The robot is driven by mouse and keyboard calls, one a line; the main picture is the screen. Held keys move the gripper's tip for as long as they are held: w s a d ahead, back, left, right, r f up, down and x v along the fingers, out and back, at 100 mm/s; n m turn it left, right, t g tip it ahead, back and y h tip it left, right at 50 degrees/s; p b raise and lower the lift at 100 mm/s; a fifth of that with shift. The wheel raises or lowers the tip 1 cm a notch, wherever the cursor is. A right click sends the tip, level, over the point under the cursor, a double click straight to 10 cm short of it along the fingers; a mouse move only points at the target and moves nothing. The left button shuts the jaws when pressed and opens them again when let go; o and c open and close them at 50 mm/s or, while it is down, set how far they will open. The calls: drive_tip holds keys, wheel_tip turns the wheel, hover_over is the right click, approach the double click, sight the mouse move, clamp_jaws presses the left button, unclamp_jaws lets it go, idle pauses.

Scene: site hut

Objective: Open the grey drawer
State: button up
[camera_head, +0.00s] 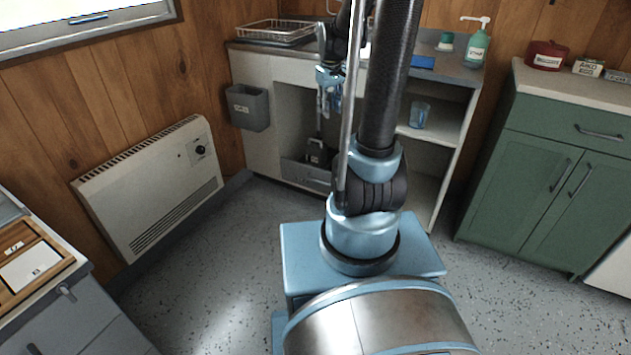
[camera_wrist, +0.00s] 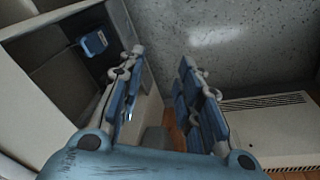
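I cannot clearly make out the drawer in the wrist view, where the left finger covers part of the unit.
A grey bin (camera_head: 248,107) hangs at the unit's left. A blue mug (camera_head: 419,114) sits on the right shelf. A heater (camera_head: 150,185) is on the left wall; green cupboards (camera_head: 545,175) stand right. Speckled floor between is clear.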

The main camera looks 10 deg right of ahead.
drive_tip(key=w+f+n, duration=0.2)
drive_tip(key=w+f, duration=0.4)
drive_tip(key=w, duration=0.5)
drive_tip(key=n, duration=0.4)
hover_over(316, 178)
drive_tip(key=s+a, duration=0.3)
drive_tip(key=s, duration=0.5)
wheel_tip(316, 178, down, 31)
drive_tip(key=shift+h, duration=0.3)
drive_tip(key=x, duration=1.8)
drive_tip(key=shift+d, duration=0.2)
drive_tip(key=shift+s, duration=0.1)
clamp_jaws()
